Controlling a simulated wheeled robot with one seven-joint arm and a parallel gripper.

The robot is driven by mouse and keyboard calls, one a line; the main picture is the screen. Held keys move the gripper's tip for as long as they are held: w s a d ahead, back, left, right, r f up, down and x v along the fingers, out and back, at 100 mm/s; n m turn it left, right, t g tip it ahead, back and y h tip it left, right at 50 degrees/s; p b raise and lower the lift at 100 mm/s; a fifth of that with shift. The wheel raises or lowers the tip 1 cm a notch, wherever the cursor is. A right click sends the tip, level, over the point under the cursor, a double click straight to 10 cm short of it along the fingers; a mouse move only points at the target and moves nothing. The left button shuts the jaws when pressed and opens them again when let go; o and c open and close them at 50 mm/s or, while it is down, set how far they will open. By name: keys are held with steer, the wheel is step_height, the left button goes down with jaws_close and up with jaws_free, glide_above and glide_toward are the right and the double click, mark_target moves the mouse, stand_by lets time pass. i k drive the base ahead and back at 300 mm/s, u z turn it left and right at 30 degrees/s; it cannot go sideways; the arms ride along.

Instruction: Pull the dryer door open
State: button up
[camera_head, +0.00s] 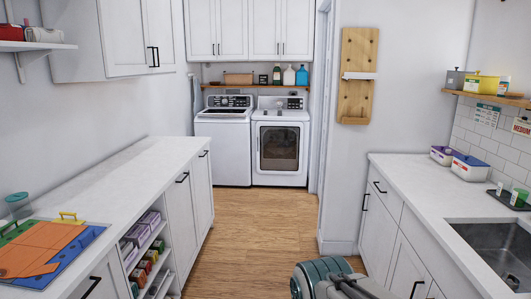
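The dryer (281,176) is the white front-loading machine at the far end of the room, on the right of the pair. Its door (279,146) is a white frame with a dark window and looks closed. A small handle seems to show at the door's left side, too small to be sure. The white washer (222,160) with a top lid stands directly to its left. Part of my arm, teal and grey, shows at the bottom edge, far from the dryer. My gripper's fingers are not in view.
The wooden floor (250,225) between the counters is clear up to the machines. A long white counter (120,185) runs along the left. A counter with a sink (497,255) stands at the right. A wall end (345,180) juts out right of the dryer.

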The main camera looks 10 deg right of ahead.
mark_target(279, 145)
steer(key=z, duration=0.15)
steer(key=i, duration=2.35)
steer(key=z, duration=0.35)
steer(key=i, duration=5.05)
